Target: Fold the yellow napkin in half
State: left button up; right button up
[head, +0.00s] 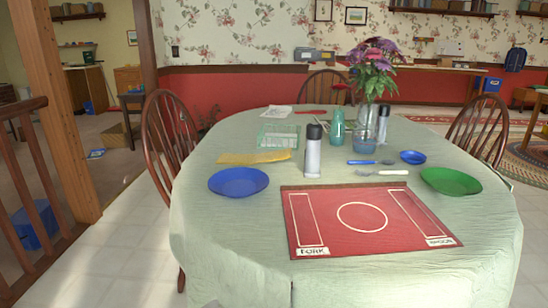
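The yellow napkin (254,157) lies on the far left part of the green-covered table (230,222), behind the blue plate (238,181). It looks like a thin, low yellow strip seen at a shallow angle, and I cannot tell whether it is one layer or more. Its surface shows clear of other things, with the glass tray (278,136) just behind it.
A red placemat (362,222) lies at the front. A shaker-like bottle (312,152), a green bottle (337,128) and a flower vase (371,115) stand right of the napkin. A green plate (450,181) is at right. Chairs surround the table; its front left is bare.

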aim_at(286, 153)
jog(key=i+j+z, duration=0.1)
jog(key=j, duration=0.3)
jog(key=i+j, duration=0.2)
jog(key=j, duration=0.2)
jog(key=i+j+z, duration=0.15)
jog(key=j, duration=0.3)
jog(key=i+j+z, duration=0.1)
jog(key=j, duration=0.3)
jog(key=i+j+z, duration=0.1)
jog(key=j, duration=0.35)
jog(key=i+j, duration=0.1)
jog(key=j, duration=0.35)
jog(key=i+j+z, duration=0.1)
jog(key=j, duration=0.25)
jog(key=i+j+z, duration=0.1)
jog(key=j, duration=0.25)
jog(key=i+j+z, duration=0.1)
jog(key=j, duration=0.25)
